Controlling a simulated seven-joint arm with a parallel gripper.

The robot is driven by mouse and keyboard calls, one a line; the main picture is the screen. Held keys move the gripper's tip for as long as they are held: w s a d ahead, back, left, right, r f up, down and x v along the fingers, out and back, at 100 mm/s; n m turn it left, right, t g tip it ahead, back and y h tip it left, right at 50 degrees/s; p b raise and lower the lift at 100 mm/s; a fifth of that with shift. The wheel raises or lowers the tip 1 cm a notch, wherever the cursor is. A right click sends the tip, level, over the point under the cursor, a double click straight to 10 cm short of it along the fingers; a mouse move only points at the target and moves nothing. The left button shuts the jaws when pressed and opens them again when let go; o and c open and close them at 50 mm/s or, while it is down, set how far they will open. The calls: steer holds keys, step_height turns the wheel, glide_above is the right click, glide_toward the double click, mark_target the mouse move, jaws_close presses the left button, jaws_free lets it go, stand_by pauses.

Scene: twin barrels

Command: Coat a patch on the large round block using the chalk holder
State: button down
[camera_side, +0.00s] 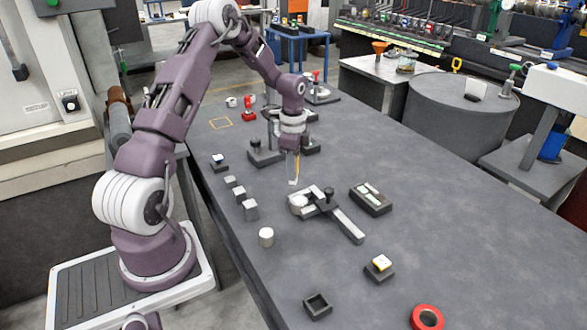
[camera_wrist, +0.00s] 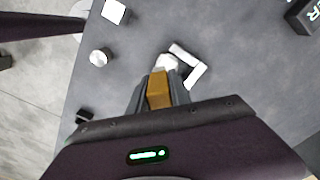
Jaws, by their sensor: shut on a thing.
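My gripper (camera_side: 293,168) is shut on the chalk holder, pointing down above the table. The chalk holder (camera_wrist: 158,90) shows as an orange-brown body between the fingers in the wrist view; in the side view a thin orange strip and pale tip hang below the jaws. A whitish round block (camera_side: 299,201) sits at the left end of a dark clamp-like fixture (camera_side: 346,225), just below and right of the tip, apparently apart from it. It also shows in the wrist view (camera_wrist: 166,61), partly hidden. A smaller-looking white round block (camera_side: 266,237) stands upright nearer the front; I cannot tell their sizes surely.
Several grey blocks (camera_side: 250,210) line the left table edge. A dark tray (camera_side: 370,198) with pale pieces lies right of the fixture. The right side is clear.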

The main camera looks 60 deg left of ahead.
mark_target(293, 183)
steer(key=shift+f, duration=2.9)
steer(key=shift+w+f, duration=0.55)
steer(key=shift+f, duration=0.3)
steer(key=shift+w+f, duration=0.1)
steer(key=shift+w, duration=1.45)
steer(key=s, duration=0.4)
steer(key=shift+s+r, duration=0.1)
steer(key=shift+r, duration=4)
